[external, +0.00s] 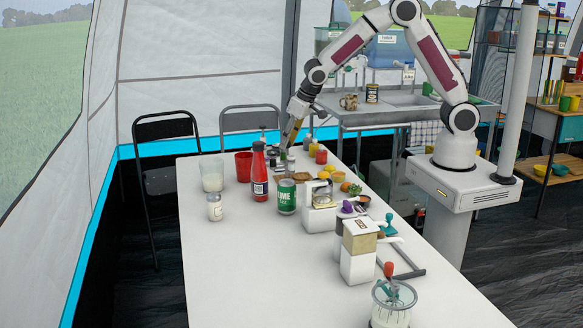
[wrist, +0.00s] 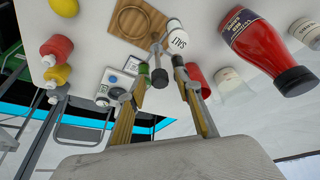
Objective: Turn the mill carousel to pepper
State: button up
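The mill carousel's grey hub and arms (wrist: 157,48) show near the top middle of the wrist view. A white mill marked SALT (wrist: 177,38) is on its right side. A dark knob or mill (wrist: 160,77) shows between my fingers, with a green piece (wrist: 144,74) beside it. I cannot read a pepper label. My gripper (wrist: 158,84) is open, its fingers on either side of the dark piece; contact cannot be told. In the external view my gripper (external: 292,132) points down at the far end of the table, partly hiding the small carousel.
A red sauce bottle (external: 259,172), a green lime can (external: 287,197) and a red cup (external: 244,163) stand close by on the table (external: 240,270). Red (wrist: 57,47) and yellow (wrist: 57,75) bottles stand left in the wrist view. The table's near left is clear.

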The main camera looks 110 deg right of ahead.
grip_shut()
jog(key=shift+s+d+n+t+y, duration=0.1)
jog(key=shift+n+t+y, duration=0.2)
jog(key=shift+n, duration=0.75)
jog(key=shift+n+t+y, duration=0.1)
jog(key=shift+n+y, duration=0.3)
jog(key=shift+n, duration=0.65)
jog(key=shift+d+n+y, duration=0.1)
jog(key=shift+n+y, duration=0.5)
jog(key=shift+n, duration=1.1)
jog(key=shift+n+t, duration=0.3)
jog(key=shift+n, duration=0.1)
jog(key=shift+d+n+y, duration=0.1)
jog(key=shift+n+y, duration=0.9)
jog(key=shift+n, duration=1.2)
jog(key=shift+d+n+g+y, duration=0.1)
jog(key=shift+n+g+y, duration=0.25)
jog(key=shift+n, duration=0.7)
jog(key=shift+n+g+y, duration=0.25)
jog(key=shift+n+y, duration=0.1)
jog(key=shift+n, duration=0.7)
